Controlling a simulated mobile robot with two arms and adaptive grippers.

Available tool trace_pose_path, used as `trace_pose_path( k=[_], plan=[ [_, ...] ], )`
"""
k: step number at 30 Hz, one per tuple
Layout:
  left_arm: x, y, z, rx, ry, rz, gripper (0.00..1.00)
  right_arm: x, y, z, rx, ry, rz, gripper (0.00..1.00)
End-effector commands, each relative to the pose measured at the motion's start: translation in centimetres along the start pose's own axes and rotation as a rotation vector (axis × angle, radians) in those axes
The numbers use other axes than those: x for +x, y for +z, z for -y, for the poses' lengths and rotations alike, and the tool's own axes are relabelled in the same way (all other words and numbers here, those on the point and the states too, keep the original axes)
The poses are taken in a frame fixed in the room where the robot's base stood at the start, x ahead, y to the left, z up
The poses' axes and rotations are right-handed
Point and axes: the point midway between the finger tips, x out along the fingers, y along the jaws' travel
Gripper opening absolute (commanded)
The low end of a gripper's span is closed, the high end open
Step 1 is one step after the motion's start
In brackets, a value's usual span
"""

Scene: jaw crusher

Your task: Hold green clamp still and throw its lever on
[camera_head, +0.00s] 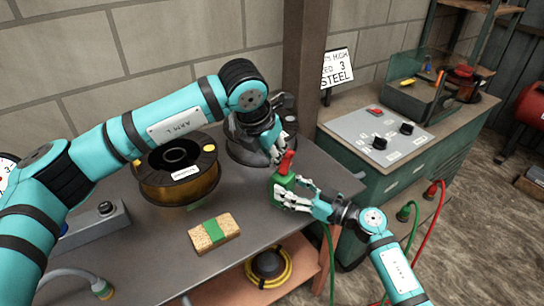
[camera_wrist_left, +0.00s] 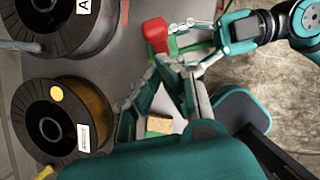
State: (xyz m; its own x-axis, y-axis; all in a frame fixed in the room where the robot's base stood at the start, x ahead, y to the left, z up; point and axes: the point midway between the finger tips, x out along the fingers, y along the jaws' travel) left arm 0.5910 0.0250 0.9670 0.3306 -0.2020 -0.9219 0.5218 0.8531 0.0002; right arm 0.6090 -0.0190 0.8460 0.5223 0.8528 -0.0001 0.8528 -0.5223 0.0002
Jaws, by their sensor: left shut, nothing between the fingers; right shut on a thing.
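The green clamp (camera_head: 283,186) stands near the right end of the grey workbench, its red lever (camera_head: 287,162) pointing up and slightly tilted. My right gripper (camera_head: 297,194) is shut on the clamp's body from the right. My left gripper (camera_head: 277,156) is shut and empty, close beside the lever on its left and behind. In the left wrist view, the red lever (camera_wrist_left: 155,33) and part of the green clamp (camera_wrist_left: 186,42) show just beyond the left fingertips (camera_wrist_left: 170,62). I cannot tell whether those fingers touch the lever. The clamp's lower part is partly hidden by the right fingers.
A spool (camera_head: 178,176) stands left of the clamp on the workbench (camera_head: 160,235). A tan block with a green band (camera_head: 214,233) lies in front. A dark round object sits behind my left gripper. A control panel (camera_head: 375,138) is on the cabinet at right.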

Motion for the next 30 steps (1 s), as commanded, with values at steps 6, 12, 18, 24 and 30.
trace_pose_path(
  k=[6,12,18,24,30],
  plan=[
    [-0.8,0.3,0.0,0.000,0.001,0.000,0.00,0.0,0.1,0.1,0.002,-0.001,0.001,0.00],
    [-0.8,0.3,0.0,0.000,0.000,0.000,0.00,0.0,0.1,0.1,0.002,-0.002,0.001,0.00],
    [-1.3,-0.1,0.0,0.002,0.000,0.000,0.00,0.0,0.1,0.1,0.002,-0.002,0.001,0.00],
    [-3.9,-2.5,-0.1,0.002,0.002,0.003,0.00,0.0,0.1,0.1,0.002,-0.001,0.001,0.00],
    [-7.9,0.4,0.0,0.001,0.002,0.004,0.00,0.0,0.1,0.1,0.002,-0.002,0.001,0.00]
  ],
)
